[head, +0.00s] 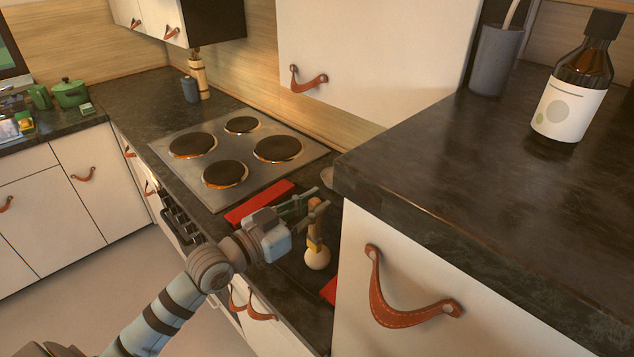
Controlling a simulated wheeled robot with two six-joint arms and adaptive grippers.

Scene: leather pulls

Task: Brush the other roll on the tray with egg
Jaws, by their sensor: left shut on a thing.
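My left gripper (318,206) is shut on a brush with a wooden handle (314,219). I cannot tell whether the head touches anything. A red strip (260,203) lies behind my left gripper, and another red piece (329,291) shows below the brush, partly cut off by the raised cabinet. They may be parts of the tray, but I cannot tell. My right gripper is not in view.
A stove (240,155) with several hotplates lies behind the left gripper. A raised dark counter (480,170) on the right hides part of the work area and carries a brown bottle (570,108) and a grey holder (496,60). A pale dish edge (327,178) peeks out beside it.

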